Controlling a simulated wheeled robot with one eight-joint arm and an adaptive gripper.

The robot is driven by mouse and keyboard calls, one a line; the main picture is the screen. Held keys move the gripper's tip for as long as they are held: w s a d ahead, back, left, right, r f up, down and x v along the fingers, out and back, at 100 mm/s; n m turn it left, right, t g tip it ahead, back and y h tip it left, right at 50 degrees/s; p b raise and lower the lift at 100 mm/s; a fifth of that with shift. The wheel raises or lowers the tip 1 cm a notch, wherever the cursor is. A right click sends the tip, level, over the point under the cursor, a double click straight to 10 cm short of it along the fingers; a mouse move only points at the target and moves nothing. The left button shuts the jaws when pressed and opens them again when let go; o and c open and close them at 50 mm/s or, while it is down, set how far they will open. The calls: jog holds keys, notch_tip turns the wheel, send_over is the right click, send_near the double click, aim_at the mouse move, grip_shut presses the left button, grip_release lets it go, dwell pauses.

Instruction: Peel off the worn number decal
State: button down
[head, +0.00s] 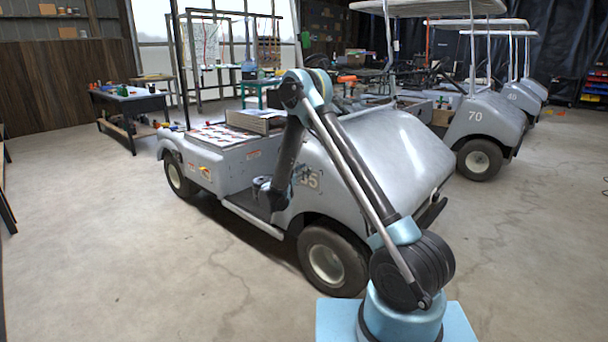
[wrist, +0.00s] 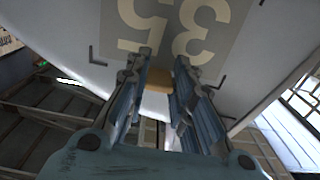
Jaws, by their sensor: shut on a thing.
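The worn decal (wrist: 185,30) is a grey-tan rectangle with pale digits "35", upside down in the wrist view, on the grey cart's side panel. In the head view the decal (head: 313,180) is partly hidden behind my arm. My gripper (wrist: 170,66) is at the decal's near edge in the wrist view, shut on a small tan tab (wrist: 186,80) there. The decal looks flat on the panel; whether an edge is lifted I cannot tell. In the head view my gripper (head: 297,175) is small and dark against the panel.
Black corner marks (wrist: 97,56) frame the decal. The grey cart (head: 390,150) has an open bed (head: 225,135) carrying papers and a box. Other carts, one marked 70 (head: 475,116), stand behind right. A workbench (head: 130,100) stands at left. The concrete floor (head: 150,260) in front is clear.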

jog(key=shift+v, duration=1.65)
dwell(1.4)
jog(key=shift+v, duration=2.85)
